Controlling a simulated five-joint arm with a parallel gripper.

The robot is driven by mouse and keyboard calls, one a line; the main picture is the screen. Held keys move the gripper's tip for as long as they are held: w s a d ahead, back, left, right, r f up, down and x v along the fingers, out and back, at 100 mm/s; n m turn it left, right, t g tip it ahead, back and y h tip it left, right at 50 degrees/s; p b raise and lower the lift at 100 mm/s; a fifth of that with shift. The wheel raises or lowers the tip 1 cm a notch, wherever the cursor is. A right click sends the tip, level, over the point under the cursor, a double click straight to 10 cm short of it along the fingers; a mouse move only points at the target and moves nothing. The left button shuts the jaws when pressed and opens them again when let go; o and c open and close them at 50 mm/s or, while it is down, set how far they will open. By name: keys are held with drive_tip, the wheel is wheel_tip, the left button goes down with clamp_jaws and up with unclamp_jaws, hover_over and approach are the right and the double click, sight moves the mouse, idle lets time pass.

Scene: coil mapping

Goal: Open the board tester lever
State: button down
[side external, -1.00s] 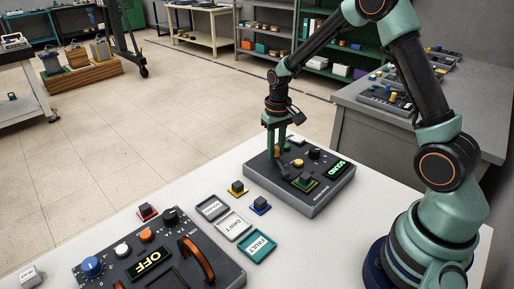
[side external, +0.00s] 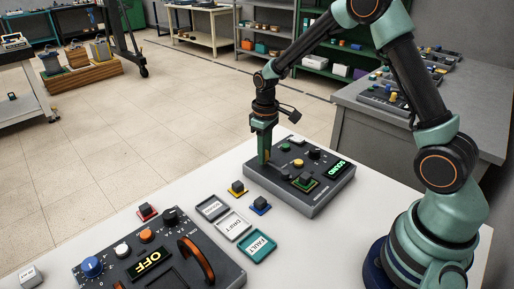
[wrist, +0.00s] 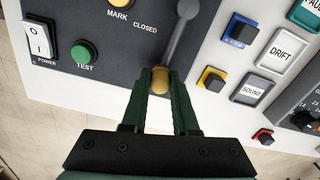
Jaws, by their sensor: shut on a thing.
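The board tester (side external: 318,203) is a dark grey box on the white table, with a green lit display reading SOUND. Its lever (wrist: 182,35) shows in the wrist view as a grey shaft with a yellow knob (wrist: 160,81). The shaft slants from the top of the picture down to the knob near the tester's edge, right of the word CLOSED. My gripper (side external: 265,160) is at the tester's left corner, its fingers pointing down. In the wrist view, my gripper's green fingers (wrist: 160,75) are shut on the yellow knob, one on each side. The side view mostly hides the knob.
A dark block sits on the tester's top (side external: 304,181). In front are yellow-based (side external: 237,187) and blue-based (side external: 260,203) blocks and labelled trays, including teal FAULT (side external: 259,246). A control panel reading OFF (side external: 150,262) with an orange handle stands front left.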

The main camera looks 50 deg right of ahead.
drive_tip(key=a+n, duration=0.2)
drive_tip(key=n, duration=0.1)
drive_tip(key=shift+a+r+n, duration=0.1)
drive_tip(key=shift+a+n, duration=0.2)
drive_tip(key=shift+s+a+n, duration=0.2)
drive_tip(key=shift+a+n, duration=0.25)
drive_tip(key=shift+n, duration=0.25)
drive_tip(key=shift+s+a+n, duration=0.15)
drive_tip(key=shift+a+n, duration=0.25)
drive_tip(key=shift+n, duration=0.3)
drive_tip(key=c, duration=0.7)
unclamp_jaws()
drive_tip(key=shift+s, duration=0.1)
wheel_tip(320, 180, up, 12)
